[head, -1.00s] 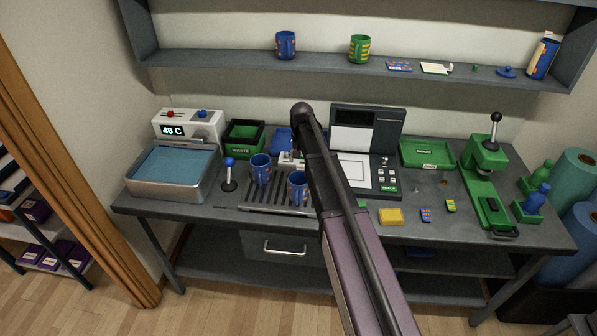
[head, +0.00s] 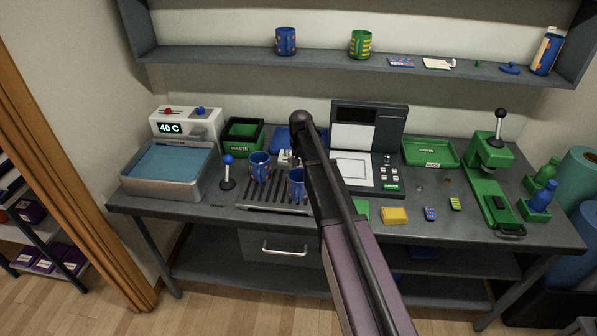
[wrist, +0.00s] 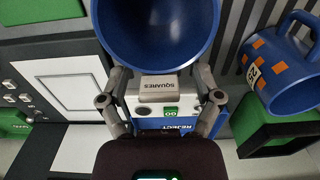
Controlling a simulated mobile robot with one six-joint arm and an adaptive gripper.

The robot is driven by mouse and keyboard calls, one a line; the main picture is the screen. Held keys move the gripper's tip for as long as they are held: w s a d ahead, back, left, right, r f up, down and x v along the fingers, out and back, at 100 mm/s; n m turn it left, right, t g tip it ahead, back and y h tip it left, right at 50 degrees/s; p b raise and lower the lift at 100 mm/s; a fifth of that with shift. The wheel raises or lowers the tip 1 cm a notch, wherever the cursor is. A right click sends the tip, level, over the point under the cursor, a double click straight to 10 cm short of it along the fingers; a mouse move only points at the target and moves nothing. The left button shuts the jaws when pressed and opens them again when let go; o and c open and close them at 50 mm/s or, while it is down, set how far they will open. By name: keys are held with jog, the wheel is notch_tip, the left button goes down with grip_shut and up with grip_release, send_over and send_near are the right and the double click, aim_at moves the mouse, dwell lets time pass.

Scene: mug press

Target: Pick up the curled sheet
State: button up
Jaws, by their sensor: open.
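I cannot make out a curled sheet for certain in either view. In the wrist view my gripper (wrist: 162,98) is open, its two fingers apart on either side of a small grey block (wrist: 158,86) labelled SQUARES. I cannot tell whether the fingers touch it. A white part with a green marking (wrist: 171,112) shows between the fingers. Nothing is visibly held. In the head view my arm hides most of the area around the gripper. A white card (head: 437,64) lies on the upper shelf; I cannot tell if it is curled.
The waste bin (head: 243,137), blue reject tray (head: 283,133) and press machine (head: 368,130) surround the spot.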

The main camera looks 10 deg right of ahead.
jog(key=shift+f, duration=0.2)
dwell(0.5)
jog(key=c, duration=0.9)
